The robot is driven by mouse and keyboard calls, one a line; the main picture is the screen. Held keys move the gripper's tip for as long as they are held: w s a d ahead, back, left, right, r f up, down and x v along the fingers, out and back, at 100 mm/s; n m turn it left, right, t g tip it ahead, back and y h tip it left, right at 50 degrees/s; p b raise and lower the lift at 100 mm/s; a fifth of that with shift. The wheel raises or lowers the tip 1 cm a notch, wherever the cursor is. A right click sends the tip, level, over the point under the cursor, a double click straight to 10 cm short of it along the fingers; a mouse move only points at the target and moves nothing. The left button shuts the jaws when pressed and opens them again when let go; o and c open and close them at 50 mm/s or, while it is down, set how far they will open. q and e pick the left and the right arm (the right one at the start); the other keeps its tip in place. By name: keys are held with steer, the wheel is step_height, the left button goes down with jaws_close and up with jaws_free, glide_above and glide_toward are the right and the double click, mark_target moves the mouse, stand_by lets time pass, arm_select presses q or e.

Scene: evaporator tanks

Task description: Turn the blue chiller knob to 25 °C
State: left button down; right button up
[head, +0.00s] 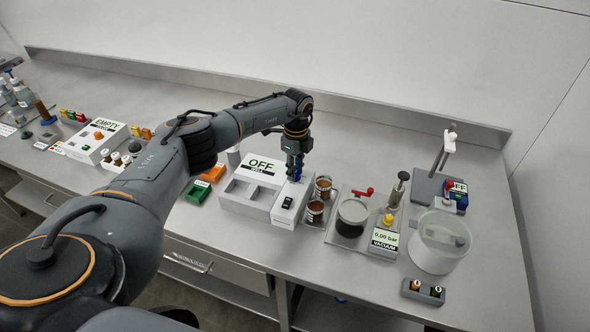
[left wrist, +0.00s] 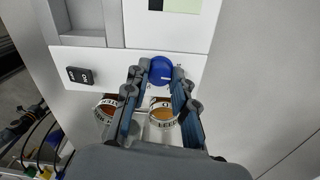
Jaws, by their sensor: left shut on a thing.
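The chiller (head: 243,205) is a white box on the bench with a display (head: 260,165) that reads OFF. Its blue knob (left wrist: 160,69) is round with a pale pointer line and sits between my left fingertips in the left wrist view. My left gripper (head: 295,172) reaches down over the chiller's right part, and in the left wrist view its two fingers (left wrist: 160,76) are shut on the blue knob from both sides. The knob is mostly hidden by the gripper in the head view. My right gripper is not in view.
A black rocker switch (head: 287,203) is on the chiller in front of the knob. Two labelled jars (head: 315,210) stand close on the right. Further right are a vacuum unit (head: 384,240) reading 0.00 bar and a white tub (head: 438,243). Green and orange blocks (head: 197,191) lie left.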

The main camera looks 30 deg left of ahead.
arm_select(q)
steer(key=m+b, duration=0.1)
steer(key=m, duration=0.3)
steer(key=m+b, duration=0.2)
steer(key=m, duration=0.2)
steer(key=shift+m, duration=0.3)
steer(key=m+b, duration=0.2)
steer(key=m, duration=0.2)
steer(key=shift+m, duration=0.3)
steer(key=m+b, duration=0.2)
steer(key=m, duration=0.2)
steer(key=shift+d, duration=0.1)
steer(key=m+b, duration=0.1)
steer(key=m, duration=0.4)
steer(key=shift+t+b, duration=0.3)
steer(key=shift+b, duration=0.05)
steer(key=m+b, duration=0.1)
steer(key=m, duration=0.3)
steer(key=m+b, duration=0.1)
steer(key=m, duration=0.3)
steer(key=shift+m+b, duration=0.3)
steer(key=shift+m, duration=0.1)
steer(key=shift+r+m+b, duration=0.1)
steer(key=shift+m+b, duration=0.3)
steer(key=shift+m, duration=1.6)
